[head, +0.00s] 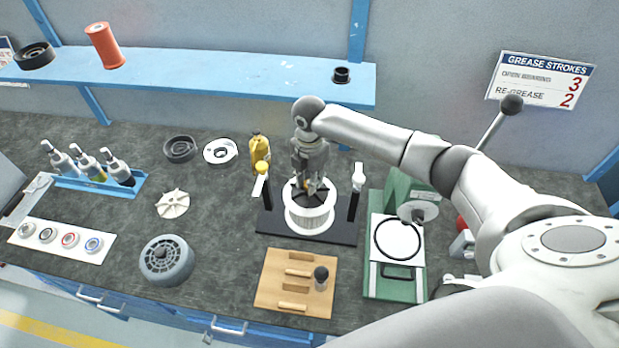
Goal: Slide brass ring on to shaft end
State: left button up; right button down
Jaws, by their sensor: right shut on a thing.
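My right gripper (307,188) points down from above the white ribbed drum (309,219), which stands upright on a black base (268,222) between two posts. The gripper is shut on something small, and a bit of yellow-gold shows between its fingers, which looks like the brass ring. The fingers hide most of it. The shaft end is hidden behind the fingers at the drum's dark open top, so I cannot tell whether the ring touches it or is around it. My left gripper is not in view.
A post with a white top (355,200) stands close right of the gripper; a yellow bottle (260,148) stands behind left. A wooden tray (269,289) lies in front, a green press (372,285) to the right. The bench left of the base is partly clear.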

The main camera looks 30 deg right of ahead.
jog(key=c, duration=1.1)
grip_release()
jog(key=shift+c, duration=0.2)
notch_tip(320, 180, up, 12)
